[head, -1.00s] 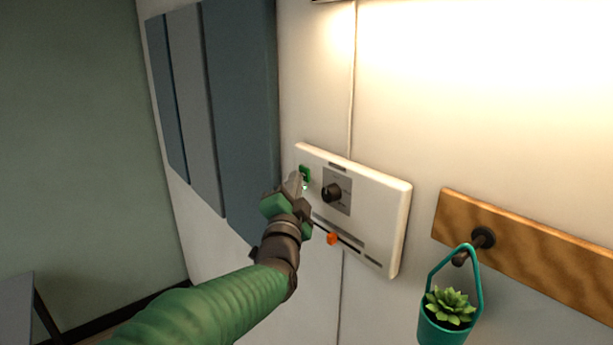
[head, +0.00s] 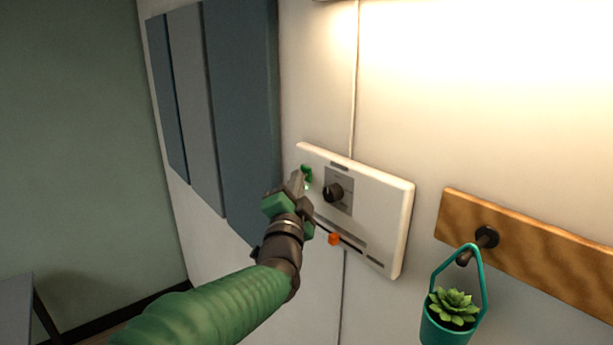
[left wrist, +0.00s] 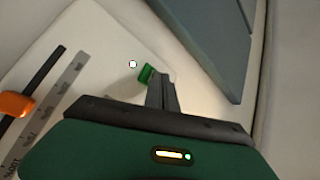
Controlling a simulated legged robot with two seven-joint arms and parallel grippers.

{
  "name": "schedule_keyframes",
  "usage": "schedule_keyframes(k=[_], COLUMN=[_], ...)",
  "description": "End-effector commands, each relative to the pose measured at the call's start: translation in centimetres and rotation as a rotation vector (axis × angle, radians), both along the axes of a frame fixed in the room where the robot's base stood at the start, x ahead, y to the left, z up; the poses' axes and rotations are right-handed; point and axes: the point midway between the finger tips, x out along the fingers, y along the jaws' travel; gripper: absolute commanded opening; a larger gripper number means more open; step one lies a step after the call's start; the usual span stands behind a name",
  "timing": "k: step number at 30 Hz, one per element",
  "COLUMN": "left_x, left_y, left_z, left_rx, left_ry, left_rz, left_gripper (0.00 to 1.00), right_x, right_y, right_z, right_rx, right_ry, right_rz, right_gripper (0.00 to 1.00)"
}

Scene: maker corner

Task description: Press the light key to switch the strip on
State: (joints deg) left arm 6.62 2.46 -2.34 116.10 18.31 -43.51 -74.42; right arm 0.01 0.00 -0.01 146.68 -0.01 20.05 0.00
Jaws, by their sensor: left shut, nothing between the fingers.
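The white wall panel (head: 375,205) carries a green key (head: 306,171) at its upper left. My left gripper (head: 298,182) is shut and empty, its fingertips at the key and covering part of it. In the left wrist view the green key (left wrist: 146,74) shows just beyond the tips of the shut fingers (left wrist: 160,84); they look to be touching or very close, I cannot tell which. A small pale lit dot (left wrist: 132,64) shows beside the key. The wall at upper right is brightly lit from above. My right gripper is not in view.
The panel also has a black knob (head: 333,193) and an orange slider (head: 334,239), close to my left gripper. Blue-grey wall boards (head: 240,110) stand to the left. A wooden rail (head: 540,250) with a hanging teal plant pot (head: 447,329) is at right.

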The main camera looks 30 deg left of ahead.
Motion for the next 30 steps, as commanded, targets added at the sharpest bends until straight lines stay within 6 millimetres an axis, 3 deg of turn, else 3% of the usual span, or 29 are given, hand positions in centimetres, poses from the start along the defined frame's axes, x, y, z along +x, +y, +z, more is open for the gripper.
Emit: schedule_keyframes(k=[8,22,30], left_x=[-0.1,-5.0,-5.6], left_y=[0.0,2.0,2.3], left_z=[-0.1,-0.2,0.0], left_rx=[-0.001,0.001,-0.001], left_ry=[0.001,-0.001,0.002], left_rz=[0.002,0.002,0.001], left_gripper=[0.00,0.00,0.00], right_x=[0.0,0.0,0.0], right_y=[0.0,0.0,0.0], right_z=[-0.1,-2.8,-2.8], right_rx=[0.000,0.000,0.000], right_ry=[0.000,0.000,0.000], right_rz=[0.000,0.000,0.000], right_gripper=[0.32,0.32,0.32])
